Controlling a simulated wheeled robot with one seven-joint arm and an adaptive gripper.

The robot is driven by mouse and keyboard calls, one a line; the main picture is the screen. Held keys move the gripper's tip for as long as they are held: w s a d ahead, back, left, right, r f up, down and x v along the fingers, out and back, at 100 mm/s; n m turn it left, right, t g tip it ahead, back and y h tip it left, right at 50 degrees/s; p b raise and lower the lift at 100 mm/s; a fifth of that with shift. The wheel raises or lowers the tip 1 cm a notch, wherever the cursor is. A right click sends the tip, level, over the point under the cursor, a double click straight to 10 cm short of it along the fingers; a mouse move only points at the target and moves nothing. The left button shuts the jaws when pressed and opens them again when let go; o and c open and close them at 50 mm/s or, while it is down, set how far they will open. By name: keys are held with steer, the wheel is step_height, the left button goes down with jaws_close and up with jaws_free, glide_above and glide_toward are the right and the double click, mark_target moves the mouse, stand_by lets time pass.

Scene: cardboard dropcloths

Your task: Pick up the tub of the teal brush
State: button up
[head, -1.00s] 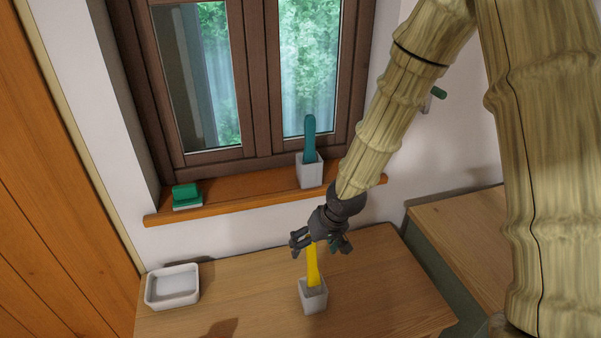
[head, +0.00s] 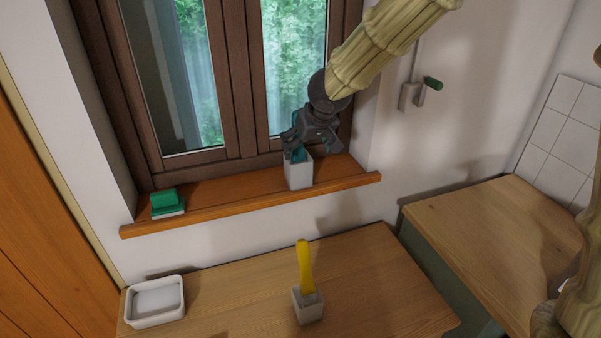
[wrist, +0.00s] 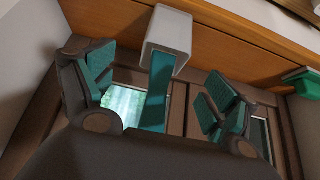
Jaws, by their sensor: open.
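The tub (head: 299,173) of the teal brush is a light grey square pot standing on the wooden window sill. It also shows in the wrist view (wrist: 170,30), at the top middle. The teal brush (wrist: 157,92) stands in it, its handle running between my open fingers in the wrist view. In the head view my gripper (head: 297,148) is at the tub's top and hides most of the brush.
A second grey tub (head: 308,306) with a yellow brush (head: 304,265) stands on the wooden table (head: 375,275) below. A white dish (head: 155,301) is at the table's left. A green scrubber (head: 166,202) lies on the sill (head: 235,207) at left. The window (head: 228,75) is close behind.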

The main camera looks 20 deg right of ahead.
mark_target(300, 160)
steer(key=x, duration=0.2)
steer(key=shift+w+a+f, duration=0.2)
steer(key=shift+w+f, duration=0.05)
steer(key=shift+f, duration=0.05)
steer(key=shift+s+x, duration=0.25)
steer(key=shift+x, duration=2.6)
steer(key=shift+s+a, duration=0.1)
steer(key=shift+a, duration=0.05)
steer(key=c, duration=1.2)
